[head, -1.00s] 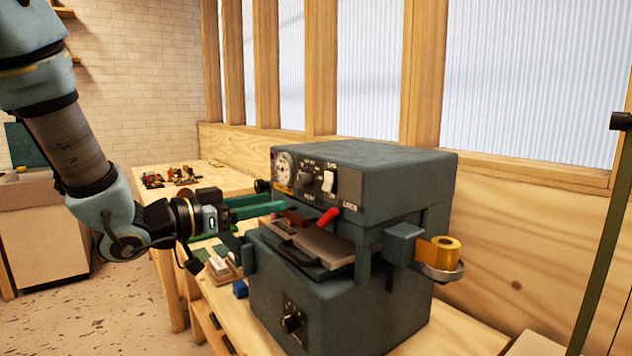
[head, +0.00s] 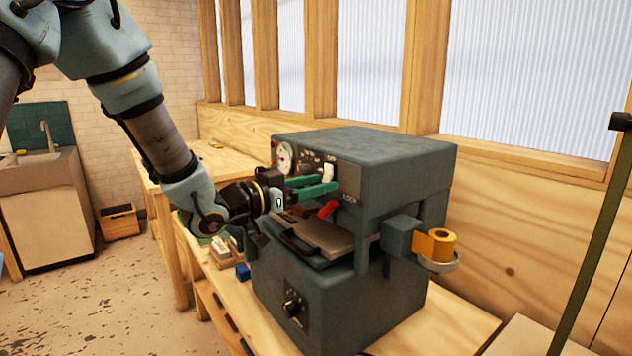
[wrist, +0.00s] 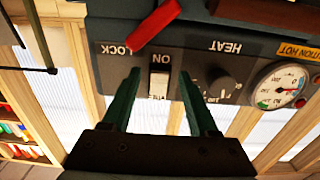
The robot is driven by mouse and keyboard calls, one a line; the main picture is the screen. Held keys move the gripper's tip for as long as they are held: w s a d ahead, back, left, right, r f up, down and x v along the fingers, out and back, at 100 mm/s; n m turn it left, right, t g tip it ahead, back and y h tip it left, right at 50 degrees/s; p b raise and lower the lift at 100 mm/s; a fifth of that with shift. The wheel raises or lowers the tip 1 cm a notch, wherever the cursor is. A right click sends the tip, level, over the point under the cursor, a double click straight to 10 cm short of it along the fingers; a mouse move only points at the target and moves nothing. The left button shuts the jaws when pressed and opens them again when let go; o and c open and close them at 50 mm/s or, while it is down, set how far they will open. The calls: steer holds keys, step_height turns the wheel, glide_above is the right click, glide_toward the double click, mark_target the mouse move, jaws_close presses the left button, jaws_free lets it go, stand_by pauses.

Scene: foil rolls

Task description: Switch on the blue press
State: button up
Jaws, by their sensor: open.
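The blue-grey press (head: 380,160) stands on the wooden bench in the head view. Its front panel carries a white rocker switch (head: 328,172), a knob and a round gauge (head: 285,158). My gripper (head: 327,184) is in front of this panel, its green fingers open and empty, just below the switch in the picture. In the upside-down wrist view the switch (wrist: 159,85), marked ON at one end, lies between the two fingers, which point at the panel. I cannot tell whether the fingers touch the panel, nor which way the switch is set.
A red lever (head: 329,208) sticks out below the panel, close to my fingers, and shows in the wrist view (wrist: 153,27). A gold foil roll (head: 438,245) sits on the press's right side.

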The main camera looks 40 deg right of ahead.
steer(key=shift+c, duration=0.2)
jaws_close()
stand_by(0.4)
